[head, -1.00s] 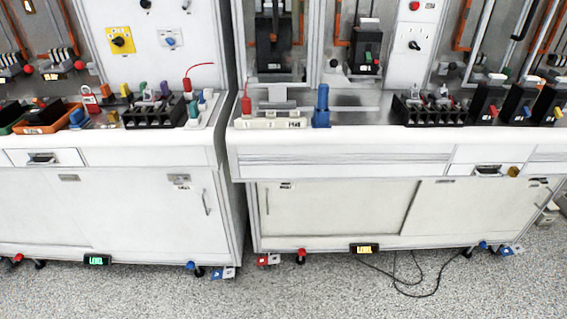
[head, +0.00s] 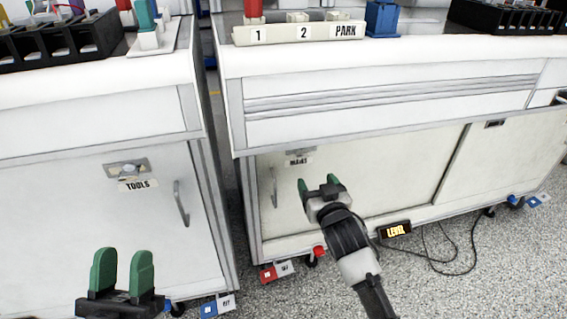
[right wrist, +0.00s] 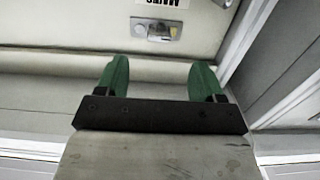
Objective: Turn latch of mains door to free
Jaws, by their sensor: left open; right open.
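The mains door (head: 370,180) is a pale cabinet panel. Its label (head: 299,160) and silver latch plate (head: 301,150) are near its upper left, small in the head view. In the right wrist view the latch (right wrist: 157,30) is a metal plate with a round knob, upside down and beyond the fingertips. My right gripper (head: 318,182) is open and empty, in front of the door, lower than the latch and apart from it. It also shows in the right wrist view (right wrist: 159,66). My left gripper (head: 123,255) is open and empty before the tools door (head: 95,215).
The mains door handle (head: 274,187) stands left of my right gripper. The tools door has its own latch (head: 128,169) and handle (head: 181,203). The worktop edge (head: 400,60) juts above. A level display (head: 395,230) and cables lie low at the right.

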